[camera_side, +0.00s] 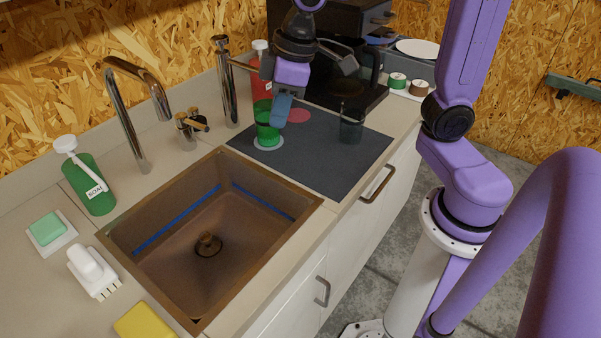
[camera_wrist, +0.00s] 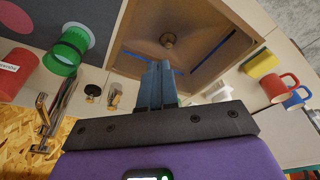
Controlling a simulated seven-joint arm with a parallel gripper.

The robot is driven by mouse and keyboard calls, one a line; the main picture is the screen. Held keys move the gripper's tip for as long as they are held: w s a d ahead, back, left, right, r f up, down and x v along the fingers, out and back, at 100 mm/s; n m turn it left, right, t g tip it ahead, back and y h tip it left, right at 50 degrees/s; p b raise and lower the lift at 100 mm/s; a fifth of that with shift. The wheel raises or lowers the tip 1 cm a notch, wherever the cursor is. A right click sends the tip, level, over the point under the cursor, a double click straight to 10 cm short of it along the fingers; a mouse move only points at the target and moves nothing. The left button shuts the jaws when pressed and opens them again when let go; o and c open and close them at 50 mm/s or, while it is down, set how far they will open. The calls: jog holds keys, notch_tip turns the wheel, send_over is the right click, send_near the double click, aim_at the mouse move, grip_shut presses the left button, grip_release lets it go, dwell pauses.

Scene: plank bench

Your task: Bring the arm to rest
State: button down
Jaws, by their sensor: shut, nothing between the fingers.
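My gripper (camera_side: 277,121) hangs over the dark mat at the back of the counter, fingers pointing down. In the wrist view its two blue-grey fingers (camera_wrist: 160,68) are together with nothing between them. In the side view the fingers overlap the right edge of a green cup (camera_side: 264,116), which stands on a pale round coaster (camera_side: 268,144). In the wrist view the cup (camera_wrist: 62,56) is at the upper left, clear of the fingers. My purple arm reaches over from the right in the side view.
A brown sink (camera_side: 165,262) is in front of the dark mat (camera_side: 330,172). A tall tap (camera_side: 112,95), a red bottle (camera_side: 262,90), a dark glass (camera_side: 351,128) and a black coffee machine (camera_side: 320,50) stand around. Red (camera_wrist: 279,87) and blue (camera_wrist: 297,99) mugs show in the wrist view.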

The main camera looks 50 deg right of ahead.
jog(key=s+d+f+n+g, duration=0.1)
jog(key=s+d+f+n, duration=0.1)
jog(key=s, duration=0.6)
jog(key=s+d+f+n+g+h, duration=0.1)
jog(key=s+d+f, duration=0.3)
jog(key=s, duration=0.5)
jog(key=shift+s+d+f+n, duration=0.2)
jog(key=shift+s+f+n, duration=0.05)
jog(key=shift+n, duration=0.55)
